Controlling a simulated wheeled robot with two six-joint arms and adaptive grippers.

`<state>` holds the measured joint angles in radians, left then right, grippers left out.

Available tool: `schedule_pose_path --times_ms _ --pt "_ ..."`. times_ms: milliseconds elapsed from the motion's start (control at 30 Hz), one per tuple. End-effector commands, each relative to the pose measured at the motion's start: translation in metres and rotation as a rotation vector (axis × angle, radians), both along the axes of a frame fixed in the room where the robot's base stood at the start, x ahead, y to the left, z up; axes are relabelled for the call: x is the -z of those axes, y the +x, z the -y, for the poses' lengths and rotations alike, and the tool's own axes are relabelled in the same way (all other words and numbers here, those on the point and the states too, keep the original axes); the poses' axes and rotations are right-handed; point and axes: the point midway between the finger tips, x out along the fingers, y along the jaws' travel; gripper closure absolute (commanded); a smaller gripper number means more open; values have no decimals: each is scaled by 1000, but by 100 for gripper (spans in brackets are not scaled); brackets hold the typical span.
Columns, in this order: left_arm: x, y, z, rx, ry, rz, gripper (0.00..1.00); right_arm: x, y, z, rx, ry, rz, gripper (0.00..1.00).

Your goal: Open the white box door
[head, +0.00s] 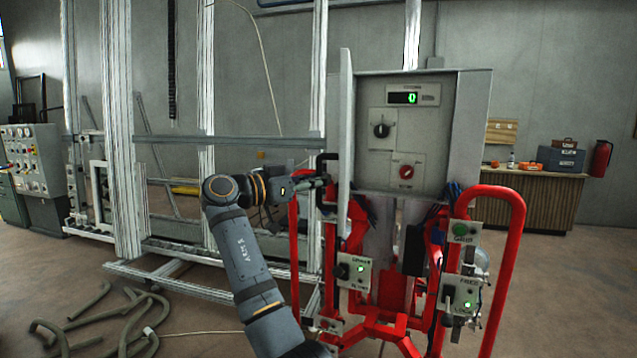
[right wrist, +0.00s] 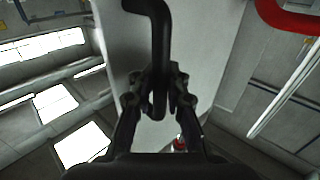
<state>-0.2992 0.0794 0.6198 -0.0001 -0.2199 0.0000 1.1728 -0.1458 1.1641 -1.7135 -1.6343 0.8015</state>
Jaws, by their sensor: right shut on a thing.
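The white box (head: 470,130) stands on a red frame. Its door (head: 345,120) is swung out on the left side and shows nearly edge-on, leaving the panel inside exposed. A black handle (head: 327,156) sits on the door's outer face. My right gripper (head: 320,183) is at the handle, left of the door. In the right wrist view, the gripper's fingers (right wrist: 160,95) are closed around the black handle (right wrist: 158,25), with the pale door face (right wrist: 210,45) behind it. My left gripper is not in view.
The red tubular frame (head: 510,260) with control boxes (head: 352,275) stands below and around the box. A metal profile frame (head: 125,130) rises at left. Hoses (head: 130,315) lie on the floor at lower left. A wooden counter (head: 540,195) is at the back right.

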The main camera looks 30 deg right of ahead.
Motion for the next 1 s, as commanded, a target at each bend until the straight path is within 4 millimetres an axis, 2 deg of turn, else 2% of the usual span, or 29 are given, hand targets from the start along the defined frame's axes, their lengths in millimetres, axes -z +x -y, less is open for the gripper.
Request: schedule_pose_path --times_ms 33,267,300,467,767,867,1000 --pt "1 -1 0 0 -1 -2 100 7 1 -1 0 10 -9 100" --pt "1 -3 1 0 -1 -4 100 7 1 -1 0 10 -9 100" --pt "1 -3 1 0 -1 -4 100 7 1 -1 0 10 -9 84" --pt "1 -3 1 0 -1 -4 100 5 1 -1 0 7 -6 64" --pt "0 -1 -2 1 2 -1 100 2 0 -2 0 4 -3 64" --pt "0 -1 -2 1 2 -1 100 2 1 -13 -2 4 -3 64" --pt "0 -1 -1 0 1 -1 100 2 2 -45 -5 5 -3 64"
